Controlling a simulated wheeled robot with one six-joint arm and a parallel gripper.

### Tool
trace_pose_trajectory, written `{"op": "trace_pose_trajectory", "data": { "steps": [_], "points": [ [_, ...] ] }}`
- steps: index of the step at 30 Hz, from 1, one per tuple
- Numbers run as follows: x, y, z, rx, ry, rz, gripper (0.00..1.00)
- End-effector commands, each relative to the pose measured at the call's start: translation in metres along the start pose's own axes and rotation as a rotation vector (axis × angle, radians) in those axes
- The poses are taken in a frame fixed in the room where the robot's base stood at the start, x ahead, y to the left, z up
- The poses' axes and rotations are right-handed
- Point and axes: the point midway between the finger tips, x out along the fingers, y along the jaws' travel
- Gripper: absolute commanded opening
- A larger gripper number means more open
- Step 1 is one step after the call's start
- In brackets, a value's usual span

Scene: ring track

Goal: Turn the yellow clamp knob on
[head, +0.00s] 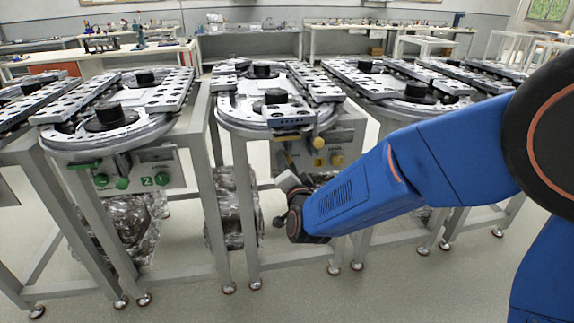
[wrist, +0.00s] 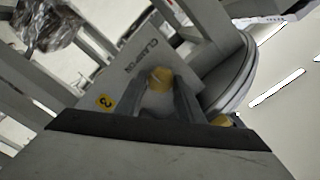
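A yellow knob (wrist: 160,78) sits on a grey panel (wrist: 127,72) with lettering that looks like "CLAMP ON". My gripper (wrist: 160,92) is in front of that panel, with one dark finger on each side of the knob. The fingers look apart, and I cannot tell whether they touch the knob.
A yellow label marked 3 (wrist: 104,101) is on the panel. Another yellow part (wrist: 222,120) shows beside the round table edge (wrist: 228,75). The left station has green knobs (head: 101,180). Metal legs (head: 245,215) and wrapped bundles (head: 125,225) stand below the stations.

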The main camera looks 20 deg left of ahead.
Motion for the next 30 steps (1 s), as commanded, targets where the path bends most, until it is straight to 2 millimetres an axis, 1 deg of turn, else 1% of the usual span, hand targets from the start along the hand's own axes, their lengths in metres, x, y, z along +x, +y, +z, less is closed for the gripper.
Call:
{"op": "trace_pose_trajectory", "data": {
  "steps": [1,2,10,14,17,20,30],
  "points": [
    [0.0,0.0,0.0,0.0,0.0,0.001,0.47],
    [0.0,0.0,0.0,0.0,0.0,0.0,0.49],
    [0.0,0.0,0.0,-0.001,0.0,-0.001,0.49],
    [-0.006,-0.001,0.0,-0.001,0.0,-0.001,0.49],
    [-0.019,-0.002,0.0,0.0,0.0,-0.002,0.49],
    [-0.037,-0.001,0.0,-0.001,-0.001,-0.002,0.49],
    [-0.105,-0.001,0.0,-0.001,-0.001,-0.003,0.49]
  ]
}}
